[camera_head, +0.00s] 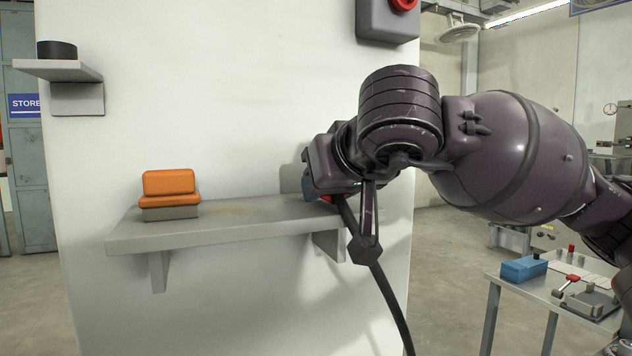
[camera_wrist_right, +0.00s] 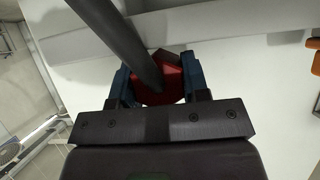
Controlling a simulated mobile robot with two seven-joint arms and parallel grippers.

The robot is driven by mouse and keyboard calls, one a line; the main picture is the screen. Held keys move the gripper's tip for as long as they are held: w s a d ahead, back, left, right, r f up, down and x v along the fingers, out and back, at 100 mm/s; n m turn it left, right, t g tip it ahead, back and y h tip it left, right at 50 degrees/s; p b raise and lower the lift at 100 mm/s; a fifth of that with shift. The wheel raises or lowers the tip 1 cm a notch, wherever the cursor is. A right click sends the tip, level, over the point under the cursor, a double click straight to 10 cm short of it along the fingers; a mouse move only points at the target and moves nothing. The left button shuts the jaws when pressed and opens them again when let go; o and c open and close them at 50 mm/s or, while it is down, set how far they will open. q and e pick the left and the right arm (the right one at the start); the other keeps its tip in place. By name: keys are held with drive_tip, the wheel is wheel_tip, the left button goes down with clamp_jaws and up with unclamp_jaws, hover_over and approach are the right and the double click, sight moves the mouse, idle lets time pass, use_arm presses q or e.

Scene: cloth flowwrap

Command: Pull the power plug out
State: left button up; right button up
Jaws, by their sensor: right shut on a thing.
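My right gripper (camera_head: 312,184) is at the white wall, just above the right end of the grey shelf. It is mostly hidden behind my wrist in the head view. In the right wrist view its two blue fingers (camera_wrist_right: 158,72) are shut on the red power plug (camera_wrist_right: 172,72), one on each side. A little red of the plug (camera_head: 329,198) shows in the head view. A thick black cable (camera_head: 385,289) runs from the plug down to the right. The socket is hidden, so I cannot tell whether the plug is seated in it. My left gripper is not in view.
The grey shelf (camera_head: 215,234) on brackets holds an orange two-part object (camera_head: 169,186) at its left. A smaller shelf (camera_head: 62,71) with a black disc is at the upper left. A grey box with a red button (camera_head: 388,18) is above my arm. A worktable (camera_head: 545,294) stands lower right.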

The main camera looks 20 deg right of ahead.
drive_tip(key=o, duration=1)
drive_tip(key=v, duration=0.4)
drive_tip(key=shift+s+r+p, duration=0.1)
drive_tip(key=shift+r+p, duration=0.15)
drive_tip(key=shift+p, duration=0.1)
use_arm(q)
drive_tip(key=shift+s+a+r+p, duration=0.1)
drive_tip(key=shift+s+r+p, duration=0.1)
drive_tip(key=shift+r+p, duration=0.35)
use_arm(e)
drive_tip(key=v, duration=0.6)
drive_tip(key=shift+s, duration=0.3)
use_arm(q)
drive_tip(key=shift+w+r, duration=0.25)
use_arm(e)
drive_tip(key=shift+f, duration=0.1)
